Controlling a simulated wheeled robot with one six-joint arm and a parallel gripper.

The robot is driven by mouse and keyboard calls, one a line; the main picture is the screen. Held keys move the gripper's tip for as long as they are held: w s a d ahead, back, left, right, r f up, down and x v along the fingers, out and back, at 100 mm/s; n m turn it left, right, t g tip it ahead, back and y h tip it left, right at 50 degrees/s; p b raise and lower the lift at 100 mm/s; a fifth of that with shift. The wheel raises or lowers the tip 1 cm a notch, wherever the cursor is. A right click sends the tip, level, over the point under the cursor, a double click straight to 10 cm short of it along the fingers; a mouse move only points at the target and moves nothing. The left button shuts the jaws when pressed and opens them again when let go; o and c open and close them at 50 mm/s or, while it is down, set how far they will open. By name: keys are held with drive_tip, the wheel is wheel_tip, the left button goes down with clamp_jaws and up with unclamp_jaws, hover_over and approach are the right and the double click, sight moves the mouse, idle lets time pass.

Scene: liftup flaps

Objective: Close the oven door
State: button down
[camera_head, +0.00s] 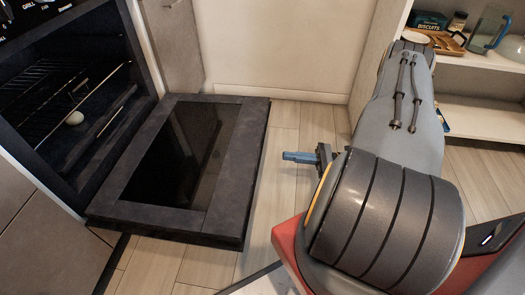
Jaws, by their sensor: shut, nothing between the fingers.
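The oven (75,85) stands at the upper left with its dark cavity and racks showing. Its door (225,165) is folded down, lying about flat above the floor, with a dark glass panel (180,150) in a grey frame. My gripper (290,156) shows as a small blue tip to the right of the door's outer edge, apart from it in the picture. It is shut and empty, pointing left. My arm hides part of the gripper's mount.
A small pale round object (74,118) lies inside the oven. Cabinet panels flank the oven. Shelves (480,115) with a jug (488,28) and boxes stand at the upper right. Bare wooden floor (290,125) lies between the door and my arm.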

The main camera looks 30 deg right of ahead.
drive_tip(key=w+a+r+m+t+b, duration=0.1)
drive_tip(key=w+a+r+t+b, duration=0.1)
drive_tip(key=w+a+b, duration=0.3)
drive_tip(key=shift+w+a+r+m, duration=0.25)
drive_tip(key=shift+w+a+m, duration=0.05)
drive_tip(key=shift+w+a, duration=0.35)
drive_tip(key=shift+r, duration=0.1)
idle(0.5)
